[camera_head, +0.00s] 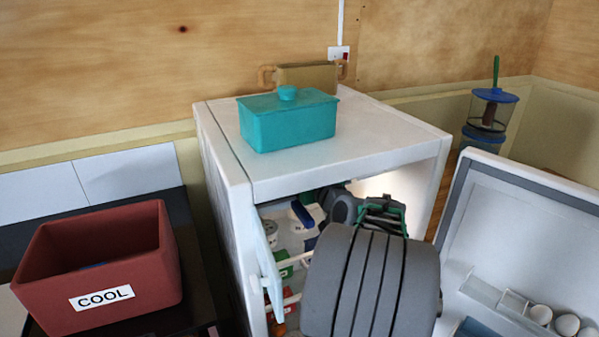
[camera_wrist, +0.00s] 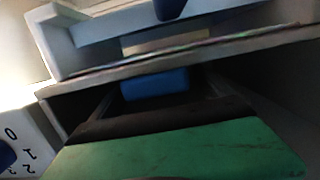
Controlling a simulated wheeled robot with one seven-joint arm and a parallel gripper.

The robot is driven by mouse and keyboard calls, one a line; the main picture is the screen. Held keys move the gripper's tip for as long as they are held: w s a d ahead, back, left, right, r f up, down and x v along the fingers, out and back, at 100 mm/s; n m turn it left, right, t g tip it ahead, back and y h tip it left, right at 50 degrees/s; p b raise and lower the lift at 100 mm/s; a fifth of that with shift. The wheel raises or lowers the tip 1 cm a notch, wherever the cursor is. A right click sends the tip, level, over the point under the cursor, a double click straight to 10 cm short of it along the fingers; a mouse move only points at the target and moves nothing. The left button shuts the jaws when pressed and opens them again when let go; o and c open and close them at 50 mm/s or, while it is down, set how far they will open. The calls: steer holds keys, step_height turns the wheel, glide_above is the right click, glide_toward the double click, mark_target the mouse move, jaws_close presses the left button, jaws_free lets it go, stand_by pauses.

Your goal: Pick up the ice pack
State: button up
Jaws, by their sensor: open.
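My gripper (camera_head: 380,212) reaches into the open white fridge (camera_head: 225,190). In the camera_head view my own grey arm hides much of the fridge's inside, and the fingertips do not show clearly. In the wrist view a blue block (camera_wrist: 155,84) lies in the dark space under a shelf, straight ahead and apart from the jaws. It may be the ice pack, but I cannot tell for sure. A green surface with a dark edge fills the bottom of the wrist view. My gripper is open, with nothing visibly held.
A shelf edge (camera_wrist: 190,58) runs close above the blue block. Bottles and cartons (camera_head: 300,225) crowd the fridge's left side. The open door (camera_head: 520,240) with eggs stands at right. A teal lidded box (camera_head: 290,125) sits on top. A red COOL bin (camera_head: 60,265) stands at left.

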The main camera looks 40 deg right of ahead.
steer(key=shift+x, duration=1.1)
steer(key=shift+s, duration=0.1)
steer(key=c, duration=1.6)
steer(key=shift+c, duration=0.6)
steer(key=shift+r, duration=0.1)
